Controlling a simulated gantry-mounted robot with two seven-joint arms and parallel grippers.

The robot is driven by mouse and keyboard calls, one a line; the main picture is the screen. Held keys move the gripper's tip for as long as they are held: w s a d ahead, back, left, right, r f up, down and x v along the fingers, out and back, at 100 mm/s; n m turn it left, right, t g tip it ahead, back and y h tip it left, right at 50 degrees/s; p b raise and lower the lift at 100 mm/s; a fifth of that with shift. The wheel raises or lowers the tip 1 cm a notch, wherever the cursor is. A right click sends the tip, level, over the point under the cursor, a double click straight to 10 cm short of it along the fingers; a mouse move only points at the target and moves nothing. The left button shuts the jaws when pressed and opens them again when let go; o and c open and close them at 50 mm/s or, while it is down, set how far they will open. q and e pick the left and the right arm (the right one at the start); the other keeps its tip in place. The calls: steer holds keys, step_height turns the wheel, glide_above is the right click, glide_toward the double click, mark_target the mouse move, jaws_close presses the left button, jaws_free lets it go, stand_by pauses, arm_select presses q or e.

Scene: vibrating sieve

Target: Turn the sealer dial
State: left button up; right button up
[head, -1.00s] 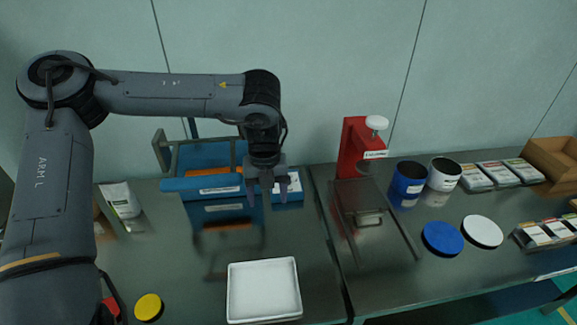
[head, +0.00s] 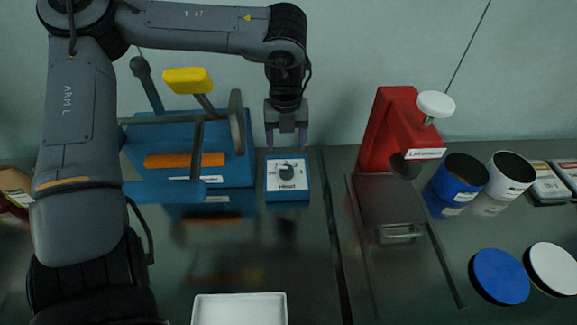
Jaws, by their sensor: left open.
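The sealer dial (head: 287,171) is a small dark knob on a white-faced control box (head: 287,196) with a blue body and a label below the knob. The box stands at the right end of the blue sealer (head: 230,159), which has an orange strip and a raised lever with a yellow grip (head: 188,80). My left gripper (head: 287,144) points down with its fingers apart and empty. It appears just above and behind the dial, not touching it as far as I can tell. My right gripper is not in view.
A red press (head: 388,130) with a white knob stands to the right of the dial. Blue (head: 460,176) and white (head: 508,177) tubs and two lids lie further right. A white tray (head: 240,297) sits at the front. The table before the dial is clear.

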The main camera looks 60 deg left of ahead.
mark_target(287, 168)
arm_select(q)
steer(key=shift+f, duration=0.5)
step_height(287, 168, down, 9)
steer(key=b, duration=0.3)
steer(key=shift+f, duration=0.2)
steer(key=c, duration=1)
steer(key=shift+c, duration=0.2)
